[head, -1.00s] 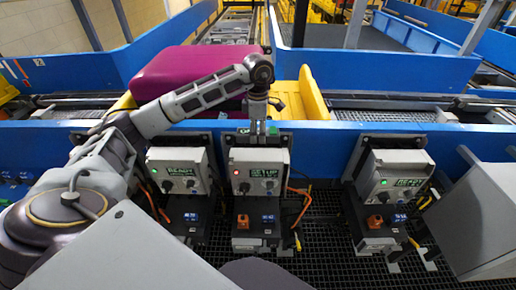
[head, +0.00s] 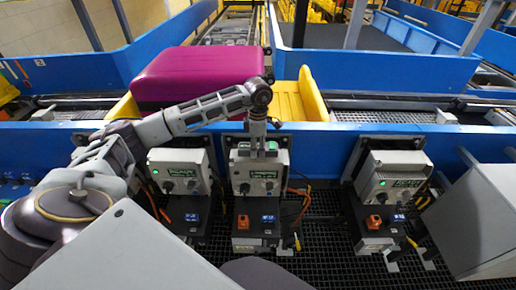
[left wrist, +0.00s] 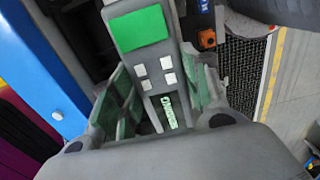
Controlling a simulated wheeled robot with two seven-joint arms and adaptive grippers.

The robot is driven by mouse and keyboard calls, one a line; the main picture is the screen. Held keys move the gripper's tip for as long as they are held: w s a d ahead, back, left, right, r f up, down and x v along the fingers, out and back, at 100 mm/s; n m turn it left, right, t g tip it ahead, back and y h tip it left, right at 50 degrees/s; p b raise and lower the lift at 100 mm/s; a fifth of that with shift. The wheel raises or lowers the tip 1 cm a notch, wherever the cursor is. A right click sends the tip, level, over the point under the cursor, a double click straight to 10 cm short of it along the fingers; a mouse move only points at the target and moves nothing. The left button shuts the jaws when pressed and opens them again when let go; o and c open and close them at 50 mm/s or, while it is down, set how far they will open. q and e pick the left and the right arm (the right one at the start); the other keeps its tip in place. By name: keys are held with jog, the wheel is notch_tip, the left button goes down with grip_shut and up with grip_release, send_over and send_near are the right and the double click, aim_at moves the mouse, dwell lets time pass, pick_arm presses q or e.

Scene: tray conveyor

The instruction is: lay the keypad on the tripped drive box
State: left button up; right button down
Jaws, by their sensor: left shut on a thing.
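The keypad (left wrist: 148,62) is a grey slab with a green screen and white buttons in the left wrist view. My left gripper (head: 257,153) is shut on it, one finger on each side. In the head view the gripper hangs pointing down at the top of the middle drive box (head: 280,175), hiding part of it; only a little of the keypad shows there. Whether the keypad touches the box, I cannot tell. The middle box has a grey face with knobs and a small display, too blurred to read. My right gripper is not in view.
Similar drive boxes stand to the left (head: 165,158) and right (head: 385,168), each with a green light. A blue rail (head: 330,140) runs behind them. A magenta case (head: 195,75) lies on a yellow tray (head: 305,98) beyond it. A grey cabinet (head: 480,215) stands at right.

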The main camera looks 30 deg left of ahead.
pick_arm(q)
jog(key=shift+f, duration=0.65)
jog(key=shift+f, duration=0.2)
jog(key=o, duration=1)
jog(key=shift+r, duration=0.1)
jog(key=shift+r, duration=0.1)
